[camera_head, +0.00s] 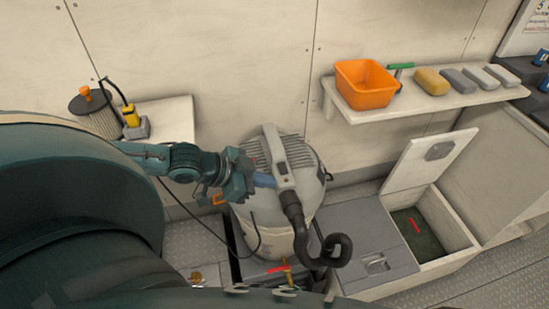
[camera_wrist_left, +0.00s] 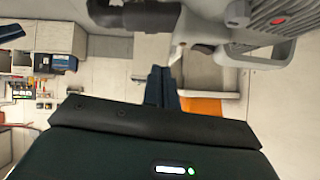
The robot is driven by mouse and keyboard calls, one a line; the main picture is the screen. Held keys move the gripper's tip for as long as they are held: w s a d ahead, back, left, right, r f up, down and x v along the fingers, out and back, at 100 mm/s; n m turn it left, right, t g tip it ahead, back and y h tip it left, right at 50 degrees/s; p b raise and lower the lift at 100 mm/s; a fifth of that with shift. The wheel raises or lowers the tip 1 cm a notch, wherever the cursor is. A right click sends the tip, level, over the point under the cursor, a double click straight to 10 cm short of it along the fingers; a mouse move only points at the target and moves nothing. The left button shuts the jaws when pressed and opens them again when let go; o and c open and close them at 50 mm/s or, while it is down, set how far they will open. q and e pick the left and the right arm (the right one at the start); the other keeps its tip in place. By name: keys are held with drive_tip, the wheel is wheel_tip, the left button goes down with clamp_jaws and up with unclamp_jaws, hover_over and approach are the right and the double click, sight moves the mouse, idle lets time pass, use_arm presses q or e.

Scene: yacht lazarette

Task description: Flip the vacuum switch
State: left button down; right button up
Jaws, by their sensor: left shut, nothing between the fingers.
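The shut fingers (camera_wrist_left: 162,88) point toward the area just below the head. The switch is not clear in the head view.
A wall shelf (camera_head: 425,104) behind right holds an orange bin (camera_head: 365,84), a yellow sponge (camera_head: 431,81) and grey blocks. An open locker (camera_head: 440,240) lies right of the vacuum. A small shelf (camera_head: 172,118) with a filter and a yellow-handled item is at left.

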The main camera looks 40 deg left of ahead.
use_arm(q)
drive_tip(key=w+a+r+y, duration=0.1)
drive_tip(key=w+a+r, duration=0.1)
drive_tip(key=a+r, duration=0.4)
drive_tip(key=shift+r+y, duration=0.3)
drive_tip(key=shift+r, duration=0.5)
use_arm(e)
drive_tip(key=shift+s, duration=0.2)
drive_tip(key=shift+s+f, duration=0.1)
drive_tip(key=shift+f, duration=0.05)
use_arm(q)
drive_tip(key=shift+w+f, duration=0.1)
use_arm(e)
drive_tip(key=shift+f, duration=0.1)
